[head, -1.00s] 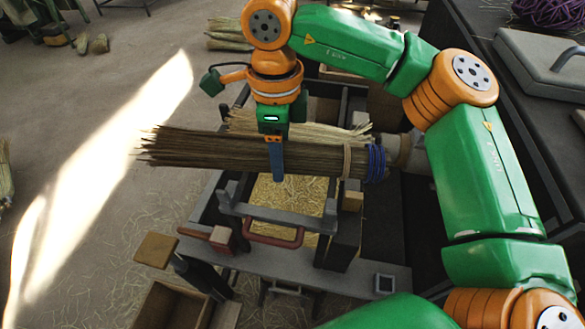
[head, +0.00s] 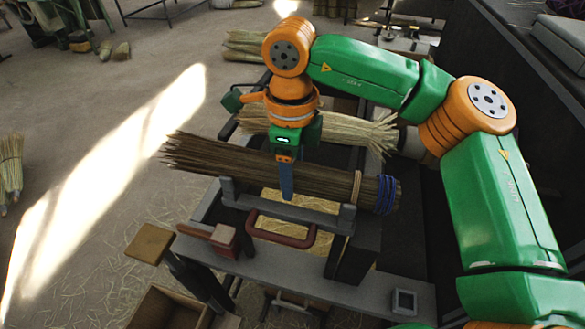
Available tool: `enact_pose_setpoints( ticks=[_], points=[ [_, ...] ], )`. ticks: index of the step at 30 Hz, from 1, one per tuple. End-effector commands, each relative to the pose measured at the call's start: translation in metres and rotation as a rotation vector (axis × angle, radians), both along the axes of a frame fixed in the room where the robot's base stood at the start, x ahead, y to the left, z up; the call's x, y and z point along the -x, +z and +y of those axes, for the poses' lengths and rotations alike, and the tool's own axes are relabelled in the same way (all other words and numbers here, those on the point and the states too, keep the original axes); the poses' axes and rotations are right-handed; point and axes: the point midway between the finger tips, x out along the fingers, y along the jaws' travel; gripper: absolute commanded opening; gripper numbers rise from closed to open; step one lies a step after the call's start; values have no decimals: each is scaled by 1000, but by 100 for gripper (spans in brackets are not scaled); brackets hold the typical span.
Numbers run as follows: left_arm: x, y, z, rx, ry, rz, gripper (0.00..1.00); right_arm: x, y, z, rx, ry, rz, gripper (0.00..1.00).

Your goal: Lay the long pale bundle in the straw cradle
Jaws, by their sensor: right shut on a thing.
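A long pale bundle (head: 345,131) lies across the machine at the back, behind the bundle in my gripper; my right arm hides part of it. My right gripper (head: 286,188) is shut on a darker brown bundle (head: 225,162) with a tan band and a blue band near its right end. This brown bundle hangs level across the view, its right end lower. The straw cradle appears to be the grey bar with two upright posts (head: 285,209), with loose straw around it. The brown bundle is just above or against the posts; I cannot tell if they touch. My left gripper is not in view.
A red handle (head: 282,241) and a wooden block on a lever (head: 150,243) stand in front of the cradle. A wooden box (head: 172,306) is at the bottom left. Several bundles (head: 248,45) lie behind.

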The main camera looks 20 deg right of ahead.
Motion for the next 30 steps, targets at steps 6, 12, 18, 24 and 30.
enact_pose_setpoints(
  ticks=[6,12,18,24,30],
  points=[
    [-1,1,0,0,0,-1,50,0,1,0,0,0,0,6],
    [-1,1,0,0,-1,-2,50,0,1,0,0,0,0,6],
    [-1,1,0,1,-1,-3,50,0,1,0,0,0,0,99],
    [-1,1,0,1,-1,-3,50,0,1,0,0,0,0,99],
    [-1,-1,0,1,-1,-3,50,-1,22,1,0,-2,-4,99]
  ],
)
